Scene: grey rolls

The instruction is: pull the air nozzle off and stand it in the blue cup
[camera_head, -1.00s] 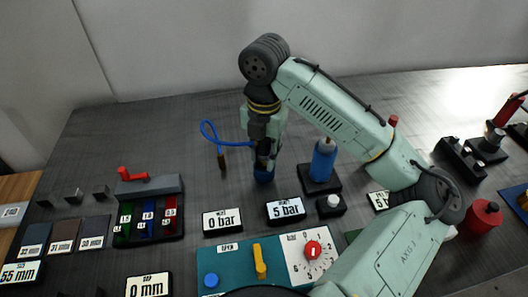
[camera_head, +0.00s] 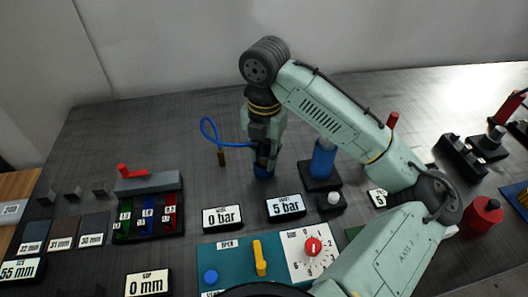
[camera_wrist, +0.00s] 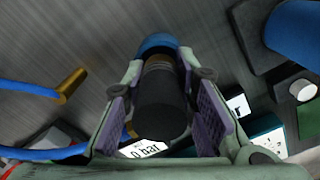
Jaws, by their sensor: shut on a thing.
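My gripper (camera_head: 265,158) points down over the bench and is shut on a dark cylinder, which I take to be the air nozzle (camera_wrist: 160,105). In the wrist view it sits between the purple pads (camera_wrist: 162,125), with a brass-coloured band towards its far end.
A blue cylinder on a black base (camera_head: 323,160) stands close on the right. In front are the "0 bar" sign (camera_head: 222,218), the "5 bar" sign (camera_head: 286,206) and a teal panel (camera_head: 227,256) with a yellow lever (camera_head: 259,258). The bench behind is clear.

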